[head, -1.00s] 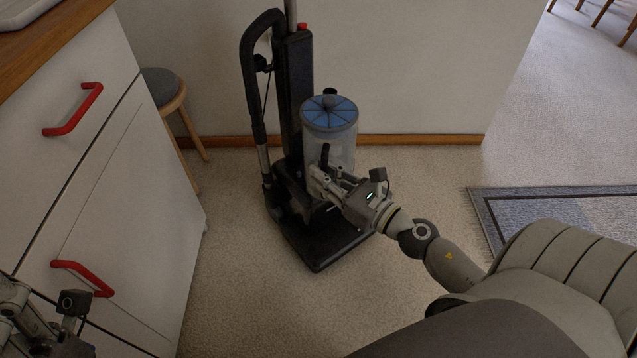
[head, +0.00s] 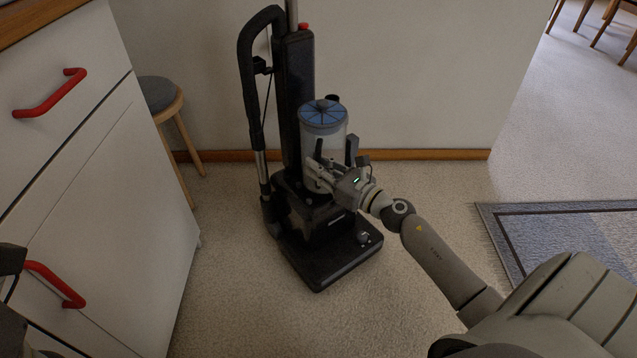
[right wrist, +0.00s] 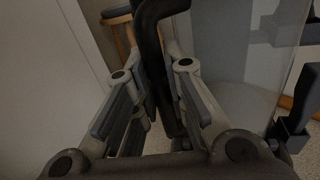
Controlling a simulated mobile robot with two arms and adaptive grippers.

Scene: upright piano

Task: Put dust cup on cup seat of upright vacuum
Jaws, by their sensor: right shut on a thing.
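The dust cup (head: 325,118), a clear cylinder with a blue lid, stands roughly upright in front of the black column of the upright vacuum (head: 293,90). My right gripper (head: 320,172) is shut on the cup's dark handle, which runs between the fingers in the right wrist view (right wrist: 160,70). The clear cup wall (right wrist: 235,50) is beside the fingers there. The cup's bottom is just above the vacuum's black base; the gripper partly hides it and the cup seat, so I cannot tell if they touch. Only a dark part of my left arm shows at the left edge.
A white cabinet with red handles (head: 55,285) stands at the left. A stool (head: 160,95) is behind it by the wall. A grey-blue rug (head: 560,235) lies at the right. The carpet in front of the vacuum is clear.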

